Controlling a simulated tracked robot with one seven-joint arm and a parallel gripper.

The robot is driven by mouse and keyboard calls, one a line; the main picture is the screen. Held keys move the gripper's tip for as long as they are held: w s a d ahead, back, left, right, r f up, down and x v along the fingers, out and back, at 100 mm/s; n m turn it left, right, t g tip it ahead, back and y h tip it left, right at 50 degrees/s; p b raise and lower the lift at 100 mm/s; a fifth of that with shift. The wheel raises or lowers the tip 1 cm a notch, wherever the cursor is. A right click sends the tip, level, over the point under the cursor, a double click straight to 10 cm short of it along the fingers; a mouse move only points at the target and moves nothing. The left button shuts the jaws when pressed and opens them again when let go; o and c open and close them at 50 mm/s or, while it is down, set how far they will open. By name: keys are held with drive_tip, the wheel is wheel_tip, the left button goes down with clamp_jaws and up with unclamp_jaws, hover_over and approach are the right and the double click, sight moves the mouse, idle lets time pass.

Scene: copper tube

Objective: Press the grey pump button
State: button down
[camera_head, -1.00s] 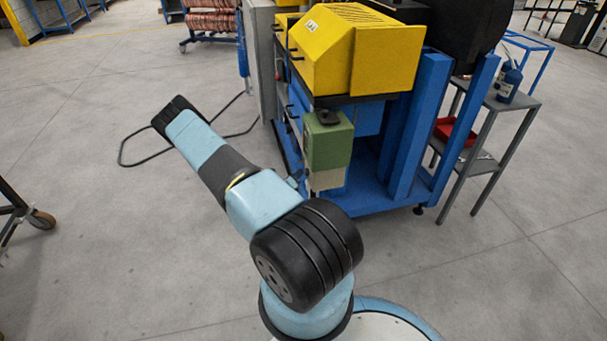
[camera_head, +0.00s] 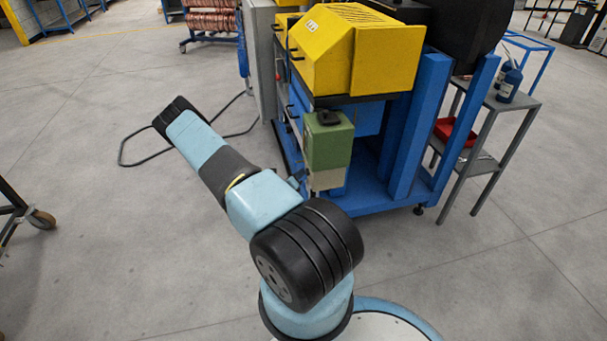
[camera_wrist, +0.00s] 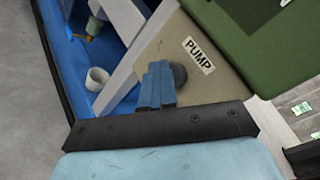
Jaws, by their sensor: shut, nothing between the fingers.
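The grey pump button (camera_wrist: 179,74) is a round dark knob on a beige panel (camera_wrist: 160,52), beside a white label (camera_wrist: 199,55) reading PUMP. In the wrist view my gripper (camera_wrist: 160,70) is shut and empty, its blue fingers together, with the tips just left of the button and partly covering it. I cannot tell whether they touch it. In the head view the green and beige pump unit (camera_head: 328,142) stands at the front of the machine; its button and my fingers are hidden there.
The yellow-topped machine (camera_head: 350,50) with a blue frame fills the centre back. A grey shelf stand (camera_head: 520,97) with a blue bottle (camera_head: 509,83) and a red tray (camera_head: 447,130) is at the right. A black cable (camera_head: 150,163) lies on the floor at left.

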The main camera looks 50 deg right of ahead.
drive_tip(key=shift+w+a, duration=0.45)
drive_tip(key=shift+a, duration=0.3)
drive_tip(key=w+a, duration=0.1)
drive_tip(key=a, duration=0.2)
drive_tip(key=w+a, duration=0.1)
drive_tip(key=shift+w+a, duration=0.15)
drive_tip(key=shift+w, duration=0.15)
idle(1.0)
